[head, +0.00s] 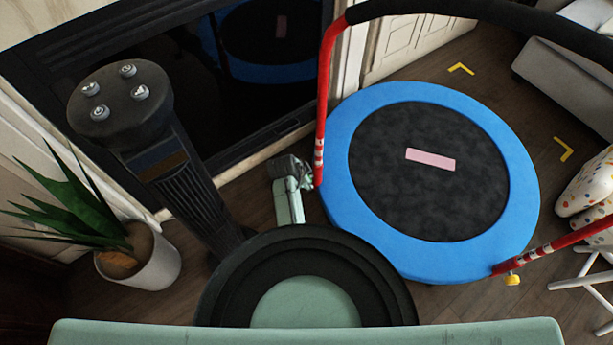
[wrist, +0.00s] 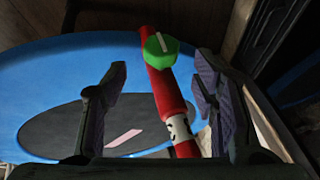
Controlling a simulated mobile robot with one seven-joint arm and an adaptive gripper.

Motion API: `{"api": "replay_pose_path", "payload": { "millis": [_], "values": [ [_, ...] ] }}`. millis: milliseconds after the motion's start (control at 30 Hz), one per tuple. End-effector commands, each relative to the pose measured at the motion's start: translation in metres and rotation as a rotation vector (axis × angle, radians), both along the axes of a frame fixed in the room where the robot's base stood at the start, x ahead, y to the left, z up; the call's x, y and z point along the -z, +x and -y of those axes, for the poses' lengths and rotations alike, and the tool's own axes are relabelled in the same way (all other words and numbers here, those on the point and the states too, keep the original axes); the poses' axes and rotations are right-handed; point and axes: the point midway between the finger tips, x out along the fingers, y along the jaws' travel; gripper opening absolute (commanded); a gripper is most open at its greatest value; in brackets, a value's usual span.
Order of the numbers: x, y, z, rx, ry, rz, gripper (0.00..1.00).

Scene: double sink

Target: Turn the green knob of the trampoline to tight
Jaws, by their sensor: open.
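The trampoline (head: 345,125) has a blue rim, a black mat and a red handle frame. In the wrist view, the green knob (wrist: 161,47) sits on the red post (wrist: 168,92). Its pale pointer line runs roughly along the post. My gripper (wrist: 160,65) is open, with one finger on each side of the post. The knob lies ahead between the fingertips, apart from both fingers. In the head view, my arm is low beside the left red post (head: 327,85); the green knob cannot be made out there.
A black column with several grey knobs (head: 120,98) stands left, near a potted plant (head: 138,255). A dark glass panel (head: 200,95) lies behind. White folding legs (head: 585,275) stand at right.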

Motion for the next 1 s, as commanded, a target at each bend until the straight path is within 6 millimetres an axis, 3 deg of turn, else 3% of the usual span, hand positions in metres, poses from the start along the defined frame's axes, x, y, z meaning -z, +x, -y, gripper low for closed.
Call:
{"api": "replay_pose_path", "payload": {
  "millis": [200, 367, 700, 1000],
  "values": [
    [0.035, 0.015, 0.007, 0.0, 0.002, -0.001, 0.54],
    [0.047, 0.021, 0.01, -0.001, 0.002, 0.0, 0.54],
    [0.05, 0.023, 0.011, -0.003, 0.0, 0.002, 0.54],
    [0.049, 0.023, 0.011, -0.003, 0.0, 0.002, 0.34]
  ]
}}
